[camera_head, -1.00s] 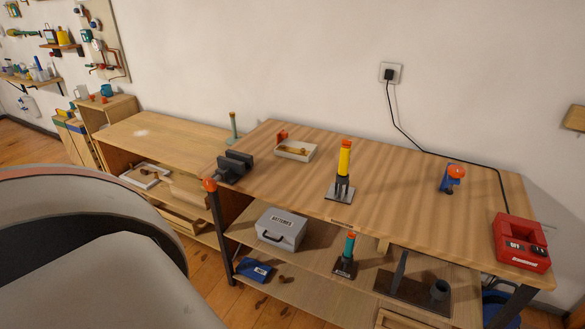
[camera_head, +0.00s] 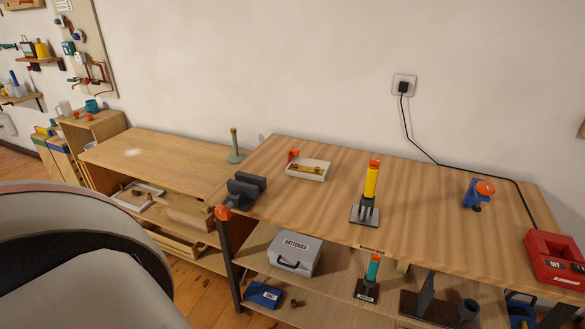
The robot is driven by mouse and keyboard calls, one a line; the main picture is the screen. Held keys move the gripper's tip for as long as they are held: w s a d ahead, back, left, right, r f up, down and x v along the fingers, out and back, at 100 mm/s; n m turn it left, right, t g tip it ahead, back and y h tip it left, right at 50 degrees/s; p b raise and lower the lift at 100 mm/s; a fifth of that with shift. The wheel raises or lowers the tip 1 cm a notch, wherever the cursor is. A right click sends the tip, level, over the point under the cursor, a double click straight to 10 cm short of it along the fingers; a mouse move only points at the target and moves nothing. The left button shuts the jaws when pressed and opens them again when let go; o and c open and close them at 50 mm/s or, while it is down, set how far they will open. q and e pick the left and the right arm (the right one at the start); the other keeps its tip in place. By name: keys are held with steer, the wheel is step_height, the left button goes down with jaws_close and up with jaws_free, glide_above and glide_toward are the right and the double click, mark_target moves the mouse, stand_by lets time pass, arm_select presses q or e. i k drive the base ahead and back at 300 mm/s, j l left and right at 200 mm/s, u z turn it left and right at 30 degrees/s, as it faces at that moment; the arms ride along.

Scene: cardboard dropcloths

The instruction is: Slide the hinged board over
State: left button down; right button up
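I cannot pick out a hinged board with certainty; no hinge is clear in the head view. A wooden workbench (camera_head: 330,210) stands in front of me, with a flat top against the wall. A lower wooden bench (camera_head: 165,155) stands to its left. Neither of my grippers is in view.
On the workbench are a dark vise (camera_head: 246,187), a tray (camera_head: 307,169), a yellow-handled tool (camera_head: 371,182), a blue clamp (camera_head: 474,197) and a red box (camera_head: 556,262). A grey case (camera_head: 293,253) is on the shelf below. A cord hangs from the outlet (camera_head: 403,86).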

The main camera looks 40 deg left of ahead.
mark_target(306, 169)
steer(key=j, duration=0.65)
steer(key=k+j, duration=0.15)
steer(key=j, duration=0.5)
steer(key=j+z, duration=0.1)
steer(key=j, duration=0.6)
